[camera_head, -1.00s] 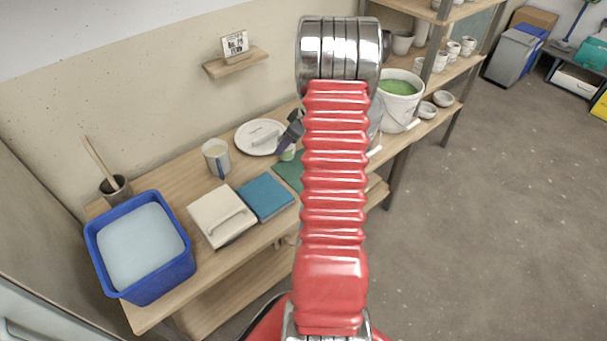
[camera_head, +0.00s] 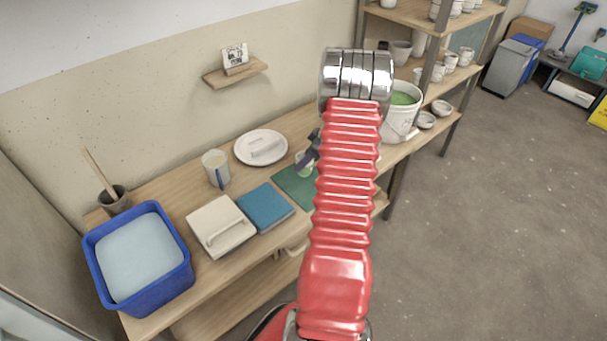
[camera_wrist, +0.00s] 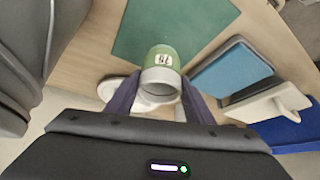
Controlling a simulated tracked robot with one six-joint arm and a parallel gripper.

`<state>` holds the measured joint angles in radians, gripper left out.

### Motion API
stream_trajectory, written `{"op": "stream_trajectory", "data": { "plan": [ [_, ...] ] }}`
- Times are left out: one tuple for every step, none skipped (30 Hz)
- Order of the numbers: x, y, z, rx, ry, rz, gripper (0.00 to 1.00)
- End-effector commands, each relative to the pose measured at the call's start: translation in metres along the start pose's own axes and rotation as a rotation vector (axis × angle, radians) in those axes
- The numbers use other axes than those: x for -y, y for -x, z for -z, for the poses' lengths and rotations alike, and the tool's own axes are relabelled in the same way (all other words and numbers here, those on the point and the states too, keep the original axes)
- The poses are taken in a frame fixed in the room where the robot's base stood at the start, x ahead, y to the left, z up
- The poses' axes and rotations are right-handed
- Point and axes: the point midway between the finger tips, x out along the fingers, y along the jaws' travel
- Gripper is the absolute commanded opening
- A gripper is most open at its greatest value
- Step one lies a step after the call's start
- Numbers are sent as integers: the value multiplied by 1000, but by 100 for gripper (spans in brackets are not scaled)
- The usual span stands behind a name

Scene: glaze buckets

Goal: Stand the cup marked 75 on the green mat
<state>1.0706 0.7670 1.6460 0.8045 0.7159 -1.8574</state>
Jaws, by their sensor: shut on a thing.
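My gripper (camera_wrist: 160,92) is shut on a small green-and-white cup (camera_wrist: 160,74), one finger on each side. The cup carries a white label with dark digits, too small to read surely. In the wrist view its open mouth faces the camera and its far end overlaps the edge of the green mat (camera_wrist: 185,28). In the head view the cup (camera_head: 302,158) shows beside my gripper (camera_head: 308,155), at the back edge of the mat (camera_head: 290,186). My red arm hides the mat's right part. I cannot tell whether the cup touches the mat or the table.
A blue pad (camera_head: 265,208), a cream box with a handle (camera_head: 218,228), a mug (camera_head: 216,170) and a blue basin (camera_head: 183,275) stand left. A bucket (camera_head: 397,125) with green glaze stands right.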

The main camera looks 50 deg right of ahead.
Motion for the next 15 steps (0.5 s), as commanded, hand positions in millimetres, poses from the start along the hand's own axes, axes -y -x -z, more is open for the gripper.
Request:
{"op": "stream_trajectory", "data": {
  "plan": [
    [0,-6,-4,1,0,1,21],
    [0,-10,-6,1,0,2,21],
    [0,-13,-7,0,0,1,21],
    [0,-14,-8,0,0,0,21],
    [0,-15,-8,-1,1,0,21],
    [0,-16,-8,-1,2,-1,21],
    [0,-16,-8,-1,2,-1,21],
    [-1,-16,-8,-1,2,-1,21],
    [0,-16,-8,-1,2,-1,21],
    [0,-16,-8,-1,2,-1,21],
    [0,-16,-8,-1,2,-1,21],
    [0,-16,-8,-1,2,-1,21],
    [0,-16,-8,-1,2,-1,21],
    [0,-16,-8,-1,2,-1,21],
    [0,-17,-9,0,2,0,21]
  ]
}}
